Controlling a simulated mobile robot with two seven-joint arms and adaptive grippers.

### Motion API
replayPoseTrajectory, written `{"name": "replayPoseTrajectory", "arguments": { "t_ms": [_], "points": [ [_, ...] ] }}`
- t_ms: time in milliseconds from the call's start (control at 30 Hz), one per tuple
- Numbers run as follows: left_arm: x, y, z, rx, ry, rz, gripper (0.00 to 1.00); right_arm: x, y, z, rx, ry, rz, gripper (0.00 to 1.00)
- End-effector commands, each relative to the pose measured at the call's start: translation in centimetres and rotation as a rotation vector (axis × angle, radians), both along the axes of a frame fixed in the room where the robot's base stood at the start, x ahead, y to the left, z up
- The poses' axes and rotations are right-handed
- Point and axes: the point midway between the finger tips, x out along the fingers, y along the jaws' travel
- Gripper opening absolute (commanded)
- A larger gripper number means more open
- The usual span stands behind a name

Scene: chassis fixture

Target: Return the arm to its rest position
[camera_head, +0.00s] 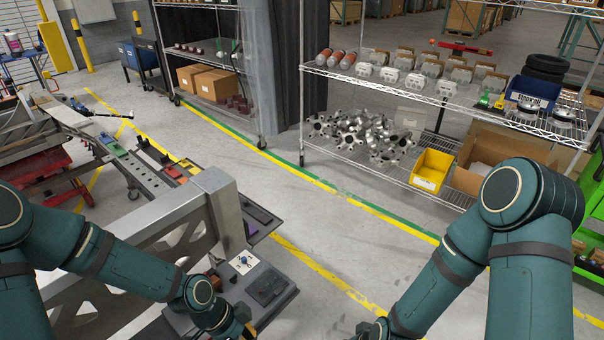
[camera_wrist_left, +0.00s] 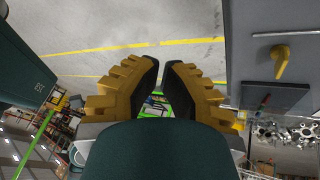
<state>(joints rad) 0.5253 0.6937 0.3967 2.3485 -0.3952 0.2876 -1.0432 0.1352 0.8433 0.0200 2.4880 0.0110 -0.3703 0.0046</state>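My left arm comes in from the left in the head view. It bends down past the grey metal frame (camera_head: 190,215) to the bottom edge, where my left gripper (camera_head: 243,333) is only partly in view. In the left wrist view, the yellow and black fingers of my left gripper (camera_wrist_left: 162,68) are a narrow gap apart, with nothing between them. My right arm (camera_head: 450,265) reaches down to the bottom edge at the right. Its gripper is outside the view.
A grey fixture with a dark pad (camera_head: 267,285) and a white plate (camera_head: 243,262) lies close to my left gripper. A wire shelf (camera_head: 430,95) with parts and a yellow bin (camera_head: 431,170) stands at right. The floor between is clear.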

Motion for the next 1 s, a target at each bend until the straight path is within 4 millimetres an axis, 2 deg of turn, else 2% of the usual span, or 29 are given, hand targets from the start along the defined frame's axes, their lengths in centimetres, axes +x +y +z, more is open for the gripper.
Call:
{"name": "replayPoseTrajectory", "arguments": {
  "t_ms": [33,100,200,400,500,633,1000],
  "points": [
    [-0.4,-1.2,-1.4,0.003,0.055,0.127,0.00,-0.1,0.0,-0.6,0.000,0.002,0.002,0.34],
    [-0.7,-2.2,-2.9,0.014,0.132,0.332,0.00,-0.2,0.1,-1.1,0.000,0.004,0.003,0.34],
    [-1.0,-2.9,-5.0,0.040,0.227,0.624,0.00,-0.2,0.1,-1.8,-0.001,0.006,0.004,0.34],
    [-1.3,-2.5,-8.2,0.088,0.335,1.102,0.00,-0.3,0.1,-2.8,-0.002,0.009,0.006,0.34],
    [-1.4,-2.0,-8.9,0.097,0.352,1.245,0.00,-0.4,0.2,-3.0,-0.002,0.010,0.006,0.34],
    [-1.4,-1.6,-9.3,0.100,0.359,1.328,0.00,-0.4,0.2,-3.1,-0.002,0.010,0.008,0.34],
    [-1.4,-1.6,-9.3,0.100,0.359,1.328,0.00,-0.4,0.2,-3.1,-0.002,0.010,0.008,0.34]
  ]
}}
